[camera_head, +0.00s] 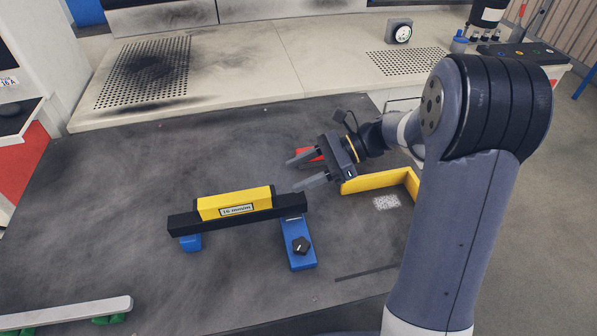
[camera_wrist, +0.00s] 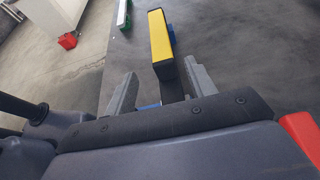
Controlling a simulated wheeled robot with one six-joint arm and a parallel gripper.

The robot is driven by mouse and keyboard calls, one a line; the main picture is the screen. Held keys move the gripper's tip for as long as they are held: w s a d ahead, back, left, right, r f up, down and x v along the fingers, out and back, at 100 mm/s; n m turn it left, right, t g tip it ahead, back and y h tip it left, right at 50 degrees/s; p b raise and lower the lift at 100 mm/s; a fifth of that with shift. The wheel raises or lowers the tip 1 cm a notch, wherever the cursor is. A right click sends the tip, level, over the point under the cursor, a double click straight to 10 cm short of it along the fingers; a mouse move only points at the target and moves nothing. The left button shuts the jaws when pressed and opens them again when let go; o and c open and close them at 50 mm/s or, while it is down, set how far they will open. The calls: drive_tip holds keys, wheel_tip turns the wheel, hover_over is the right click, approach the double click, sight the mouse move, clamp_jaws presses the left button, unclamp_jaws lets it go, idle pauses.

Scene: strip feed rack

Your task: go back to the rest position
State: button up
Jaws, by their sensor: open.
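My gripper (camera_head: 308,172) is open and empty above the dark table. Its two fingers point left in the head view, toward the rack. In the wrist view my gripper (camera_wrist: 158,82) shows both fingers spread, with the rack beyond and between them. The strip feed rack has a black bar (camera_head: 183,224) on blue feet, with a yellow block (camera_head: 236,203) labelled "16 mmøm" or similar on it. The yellow block also shows in the wrist view (camera_wrist: 160,36). My gripper is apart from the rack.
A yellow corner bracket (camera_head: 378,181) lies right of my gripper, beside a speckled white patch (camera_head: 387,202). A pale strip on green feet (camera_head: 75,311) is at the front left. The table's (camera_head: 100,180) left side is clear.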

sight(257, 193)
drive_tip(key=x, duration=0.4)
drive_tip(key=b+x, duration=0.1)
drive_tip(key=x, duration=0.7)
drive_tip(key=shift+a+f, duration=0.15)
drive_tip(key=shift+f, duration=0.25)
drive_tip(key=shift+r, duration=0.35)
